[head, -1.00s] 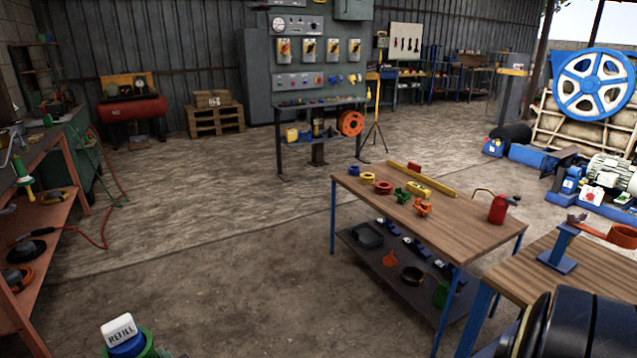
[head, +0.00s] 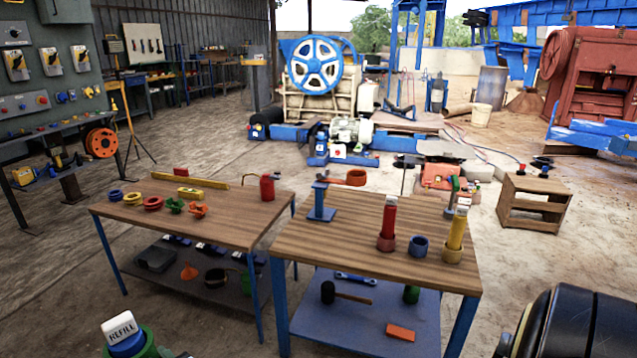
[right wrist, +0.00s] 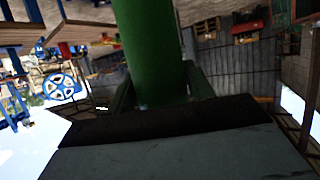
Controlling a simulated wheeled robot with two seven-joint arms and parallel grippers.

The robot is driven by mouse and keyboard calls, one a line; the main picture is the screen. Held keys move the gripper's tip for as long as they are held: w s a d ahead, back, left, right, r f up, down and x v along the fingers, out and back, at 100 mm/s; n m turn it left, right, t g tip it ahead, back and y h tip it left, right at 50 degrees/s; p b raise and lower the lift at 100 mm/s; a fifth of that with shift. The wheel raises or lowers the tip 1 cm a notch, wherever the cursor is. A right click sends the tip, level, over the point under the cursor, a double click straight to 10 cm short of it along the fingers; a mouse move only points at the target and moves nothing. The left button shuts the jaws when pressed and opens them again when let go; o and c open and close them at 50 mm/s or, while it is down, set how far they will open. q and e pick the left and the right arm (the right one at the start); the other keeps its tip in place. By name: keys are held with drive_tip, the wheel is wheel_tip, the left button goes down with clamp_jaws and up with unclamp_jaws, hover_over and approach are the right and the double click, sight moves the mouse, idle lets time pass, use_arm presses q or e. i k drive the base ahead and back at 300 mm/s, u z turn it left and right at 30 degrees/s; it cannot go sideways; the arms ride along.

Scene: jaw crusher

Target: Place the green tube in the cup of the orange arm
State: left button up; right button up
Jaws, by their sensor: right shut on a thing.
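The green tube (right wrist: 148,45) stands between the fingers of my right gripper (right wrist: 160,92) in the right wrist view, and the gripper is shut on it. Its top shows at the bottom left of the head view, a white REFILL cap over a blue band and a green body (head: 146,350). A blue stand (head: 321,207) on the right wooden table carries the orange arm with its round orange cup (head: 356,178). The cup is well beyond the tube, up and to the right in the head view. I cannot see inside the cup. My left gripper is not in view.
On the right table (head: 330,250), a red tube (head: 388,217), a blue cup (head: 418,246) and a yellow tube (head: 456,235) stand near the front right. The left table (head: 225,222) holds coloured rings and a red can (head: 267,187). Open floor (head: 60,270) lies at left.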

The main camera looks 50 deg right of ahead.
sight(356, 182)
drive_tip(key=z, duration=1.75)
drive_tip(key=i, duration=1.6)
